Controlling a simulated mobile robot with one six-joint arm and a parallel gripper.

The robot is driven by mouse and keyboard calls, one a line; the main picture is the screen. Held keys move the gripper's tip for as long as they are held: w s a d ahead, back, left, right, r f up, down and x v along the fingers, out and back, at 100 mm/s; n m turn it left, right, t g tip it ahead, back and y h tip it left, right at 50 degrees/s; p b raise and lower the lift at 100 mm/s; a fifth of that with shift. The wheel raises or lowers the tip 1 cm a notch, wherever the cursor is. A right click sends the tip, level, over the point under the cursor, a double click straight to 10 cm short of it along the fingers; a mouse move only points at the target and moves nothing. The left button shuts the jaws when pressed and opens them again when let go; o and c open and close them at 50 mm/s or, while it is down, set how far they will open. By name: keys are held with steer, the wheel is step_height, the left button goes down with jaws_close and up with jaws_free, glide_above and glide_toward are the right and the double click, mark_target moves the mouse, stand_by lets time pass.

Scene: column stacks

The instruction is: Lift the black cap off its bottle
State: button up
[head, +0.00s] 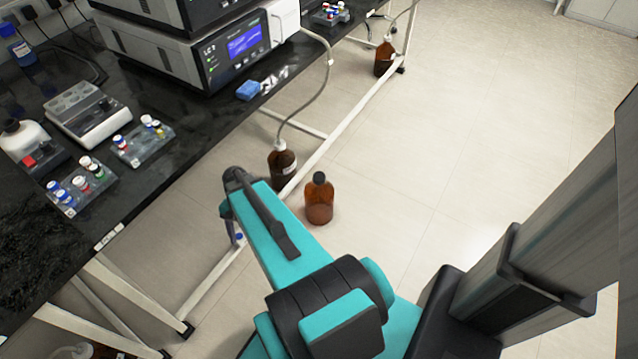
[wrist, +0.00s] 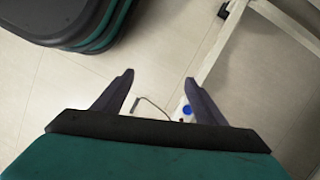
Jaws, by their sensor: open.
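A brown bottle (head: 319,204) with a black cap (head: 319,178) stands upright on the floor, beside the bench frame and just right of my arm. The cap sits on the bottle's neck. My gripper shows in the wrist view (wrist: 158,97), with its two dark fingers apart and nothing between them. It points down at the floor. In the head view the arm hides the fingers. The capped bottle does not show in the wrist view.
Another brown bottle (head: 282,165) with a tube stands under the bench edge, close left of the capped bottle. The black bench (head: 185,150) holds instruments and vial racks (head: 143,143). White frame legs (head: 340,130) run along the floor. The floor (head: 440,130) to the right is clear.

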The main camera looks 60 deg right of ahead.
steer(key=w+d+m+t+b, duration=0.2)
steer(key=d+m+b, duration=0.3)
steer(key=d, duration=0.7)
steer(key=s+d+r+m+t+b, duration=0.1)
steer(key=s+d+m+b, duration=0.3)
steer(key=d, duration=0.5)
steer(key=s+d+r+m+t+h+b, duration=0.1)
steer(key=s+d+r+m+b, duration=0.3)
steer(key=d, duration=0.6)
steer(key=s+d+r+m+t+b, duration=0.2)
steer(key=d+m, duration=0.4)
steer(key=d, duration=0.4)
steer(key=shift+s+r+h+b, duration=0.4)
steer(key=shift+s+r+b, duration=0.3)
steer(key=shift+s+b, duration=0.4)
steer(key=shift+f, duration=0.1)
steer(key=b, duration=0.3)
glide_above(319, 178)
steer(key=s+d, duration=0.1)
steer(key=s, duration=0.1)
step_height(319, 178, down, 8)
steer(key=shift+s+d, duration=0.15)
